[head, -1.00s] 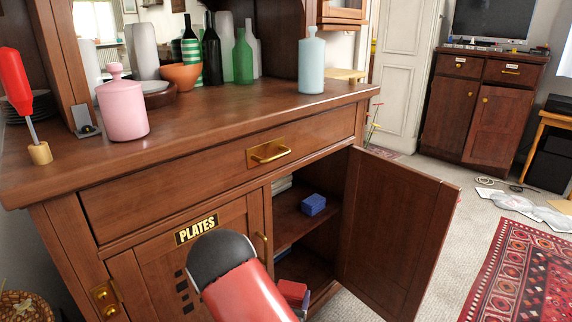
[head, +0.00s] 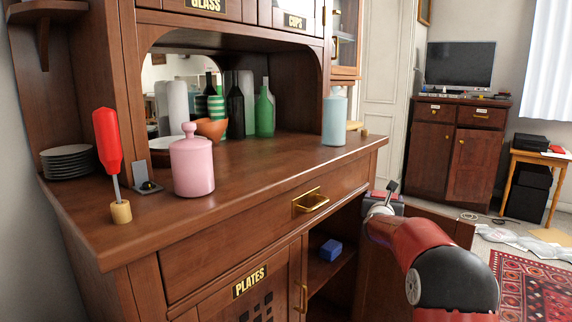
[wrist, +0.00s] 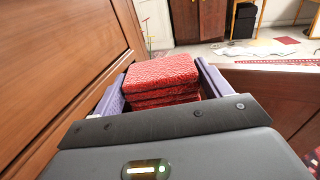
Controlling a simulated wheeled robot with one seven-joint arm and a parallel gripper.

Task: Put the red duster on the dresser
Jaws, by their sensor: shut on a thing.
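The red duster (wrist: 162,78) is a folded, textured red cloth in several layers. It sits between the two purple-grey fingers of my gripper (wrist: 160,92) in the wrist view, with its top and near side showing. In the head view my gripper (head: 386,203) is in front of the dresser's right part, near the height of its top; the duster is mostly hidden there. The dresser (head: 262,185) is dark brown wood with a broad top, a brass-handled drawer and an open lower right door.
The front middle of the top is bare. A blue block (head: 331,250) lies in the open cupboard.

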